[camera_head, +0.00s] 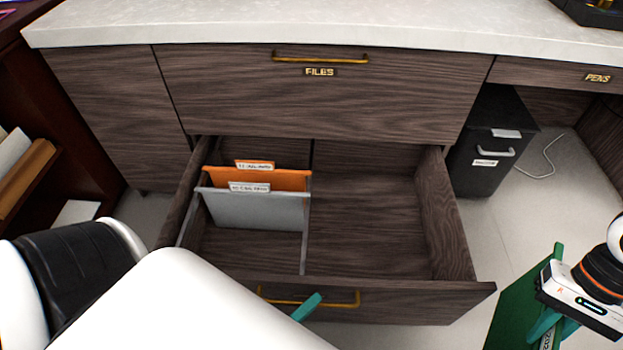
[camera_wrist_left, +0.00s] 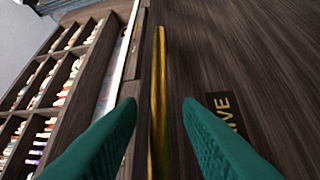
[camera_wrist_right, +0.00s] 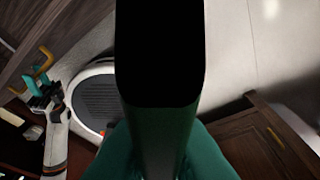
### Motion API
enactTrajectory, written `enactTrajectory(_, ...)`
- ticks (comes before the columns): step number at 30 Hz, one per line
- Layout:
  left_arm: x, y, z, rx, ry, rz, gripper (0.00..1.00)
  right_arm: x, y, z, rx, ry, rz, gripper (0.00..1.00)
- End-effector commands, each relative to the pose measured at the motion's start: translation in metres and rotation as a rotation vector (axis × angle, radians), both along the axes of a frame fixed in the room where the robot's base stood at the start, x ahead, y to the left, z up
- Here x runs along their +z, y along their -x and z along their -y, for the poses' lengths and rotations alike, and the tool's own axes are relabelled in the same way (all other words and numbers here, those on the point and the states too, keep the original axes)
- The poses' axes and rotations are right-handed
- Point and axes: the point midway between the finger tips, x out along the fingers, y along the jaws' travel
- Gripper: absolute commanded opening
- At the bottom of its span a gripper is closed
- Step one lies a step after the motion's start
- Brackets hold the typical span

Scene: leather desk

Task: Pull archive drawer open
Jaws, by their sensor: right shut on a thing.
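The archive drawer (camera_head: 395,295) under the files drawer stands well open. An orange folder (camera_head: 285,180) and a grey folder (camera_head: 260,212) hang in its left compartment; its right compartment looks empty. Its gold handle (camera_head: 345,302) is on the front; the handle also shows in the left wrist view (camera_wrist_left: 160,90), beside a partly seen label (camera_wrist_left: 227,112). My left gripper (camera_wrist_left: 160,115) is open, its fingers on either side of the handle with gaps visible. My right gripper (camera_head: 545,322) is shut on a dark green binder (camera_head: 512,305), right of the drawer.
The files drawer (camera_head: 320,105) above is shut beneath the pale desktop (camera_head: 300,25). A bookshelf (camera_head: 30,180) is at the left.

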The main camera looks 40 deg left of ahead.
Motion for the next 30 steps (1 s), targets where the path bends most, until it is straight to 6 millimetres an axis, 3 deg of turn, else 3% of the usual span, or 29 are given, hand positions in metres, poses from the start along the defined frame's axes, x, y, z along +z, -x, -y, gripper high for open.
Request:
enactTrajectory(15,-0.014,0.094,-0.023,0.001,0.000,-0.006,0.32,0.011,0.000,0.000,0.000,0.000,0.001,0.00)
enactTrajectory(21,-0.016,0.110,-0.027,0.001,-0.001,-0.004,0.32,0.012,0.000,0.000,0.000,0.000,0.001,0.00)
enactTrajectory(30,-0.016,0.111,-0.028,0.000,-0.001,-0.003,0.32,0.012,0.000,0.000,0.000,0.000,0.001,0.00)
